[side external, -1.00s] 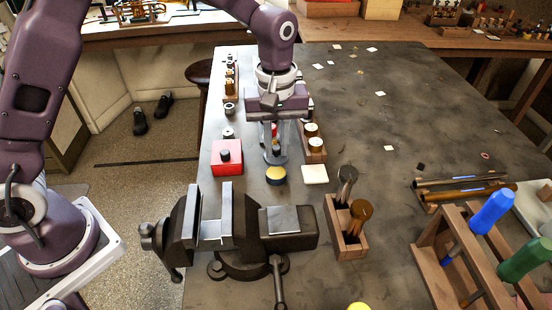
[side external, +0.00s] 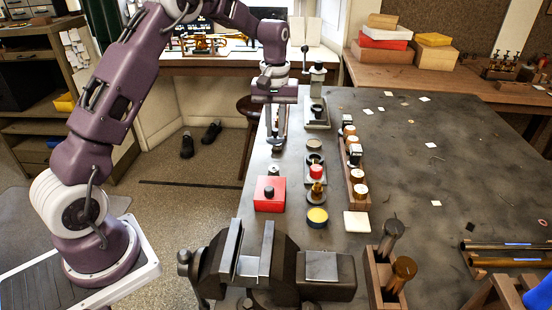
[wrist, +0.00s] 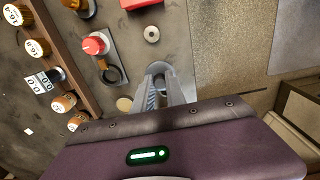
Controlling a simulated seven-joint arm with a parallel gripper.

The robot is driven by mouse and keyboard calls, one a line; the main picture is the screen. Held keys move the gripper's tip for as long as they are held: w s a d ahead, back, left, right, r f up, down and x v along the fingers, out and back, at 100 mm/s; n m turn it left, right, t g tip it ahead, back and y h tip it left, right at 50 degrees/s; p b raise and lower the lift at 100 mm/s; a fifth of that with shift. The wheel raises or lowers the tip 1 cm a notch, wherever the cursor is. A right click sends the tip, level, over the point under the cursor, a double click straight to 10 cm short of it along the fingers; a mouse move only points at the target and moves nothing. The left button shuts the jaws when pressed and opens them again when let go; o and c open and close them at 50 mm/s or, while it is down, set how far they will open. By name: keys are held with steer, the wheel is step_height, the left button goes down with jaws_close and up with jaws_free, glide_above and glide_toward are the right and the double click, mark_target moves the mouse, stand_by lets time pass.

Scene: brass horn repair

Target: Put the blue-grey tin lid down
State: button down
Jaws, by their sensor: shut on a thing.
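The blue-grey tin lid (side external: 276,142) is held between the fingertips of my gripper (side external: 277,132), above the table's left edge towards the back. In the wrist view the lid (wrist: 158,68) shows as a grey curved edge at the tips of my shut gripper (wrist: 163,82); the fingers hide most of it. A round tin with a yellow top and dark blue rim (side external: 317,216) stands nearer the camera, apart from the lid. I cannot tell the exact gap between lid and table.
A wooden rack of bottles (side external: 357,187) is to the right. A vise (side external: 263,255) stands in front. The table's right middle is mostly clear.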

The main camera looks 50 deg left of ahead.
mark_target(275, 162)
step_height(275, 162, down, 8)
steer(key=shift+r, duration=0.15)
steer(key=c, duration=1.4)
jaws_free()
steer(key=shift+o, duration=0.2)
